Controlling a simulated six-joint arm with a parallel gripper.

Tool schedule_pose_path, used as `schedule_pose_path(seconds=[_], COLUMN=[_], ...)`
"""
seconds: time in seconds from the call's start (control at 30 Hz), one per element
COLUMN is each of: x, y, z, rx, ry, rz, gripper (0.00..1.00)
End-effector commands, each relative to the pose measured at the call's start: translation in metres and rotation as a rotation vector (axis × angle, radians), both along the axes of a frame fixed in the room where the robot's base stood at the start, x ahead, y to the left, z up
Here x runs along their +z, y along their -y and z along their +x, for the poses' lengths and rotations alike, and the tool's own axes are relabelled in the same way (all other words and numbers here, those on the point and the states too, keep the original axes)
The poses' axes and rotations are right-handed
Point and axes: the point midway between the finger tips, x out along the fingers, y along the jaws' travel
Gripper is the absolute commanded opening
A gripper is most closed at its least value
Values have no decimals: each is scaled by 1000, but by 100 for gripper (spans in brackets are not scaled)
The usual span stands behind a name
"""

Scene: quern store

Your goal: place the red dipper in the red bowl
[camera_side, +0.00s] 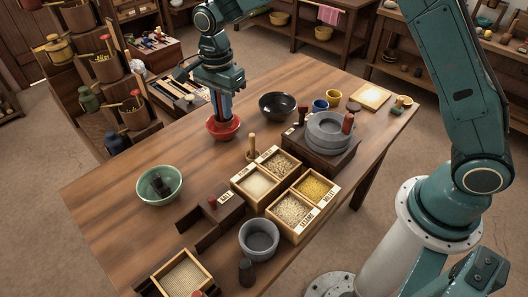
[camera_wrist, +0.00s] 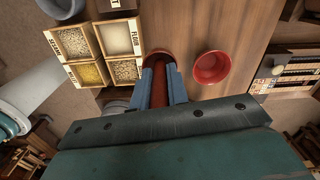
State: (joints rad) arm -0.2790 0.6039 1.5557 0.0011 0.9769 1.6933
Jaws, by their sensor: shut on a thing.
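My gripper (camera_side: 222,117) points down over the table in the side view, its blue fingers overlapping the red bowl (camera_side: 211,131) in the picture. In the wrist view my gripper (camera_wrist: 161,72) is shut on the red dipper (camera_wrist: 158,56). The dipper's reddish-brown body shows between the two fingers, with its rounded end past the tips. The red bowl (camera_wrist: 211,67) stands upright on the table in that view, just right of the dipper and apart from it in the picture. Its visible inside looks empty. In the side view the fingers hide most of the dipper and part of the bowl.
A black bowl (camera_side: 277,106) and a grey quern (camera_side: 330,130) stand right of the gripper. Grain boxes (camera_side: 283,212), a salt box (camera_side: 212,214) and a grey mortar (camera_side: 258,238) are nearer the front. A green bowl (camera_side: 158,197) stands left. Bare tabletop (camera_side: 120,180) lies far left.

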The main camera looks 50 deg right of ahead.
Motion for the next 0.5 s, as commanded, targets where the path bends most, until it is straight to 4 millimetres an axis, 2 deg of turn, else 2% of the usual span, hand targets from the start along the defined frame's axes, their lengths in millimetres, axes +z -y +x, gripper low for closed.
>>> schedule_pose_path(seconds=[0.27,0.5], x=[5,18], y=[6,23], z=[13,43], rx=[-1,-4], ry=[1,1], rz=[0,0], gripper=[0,0])
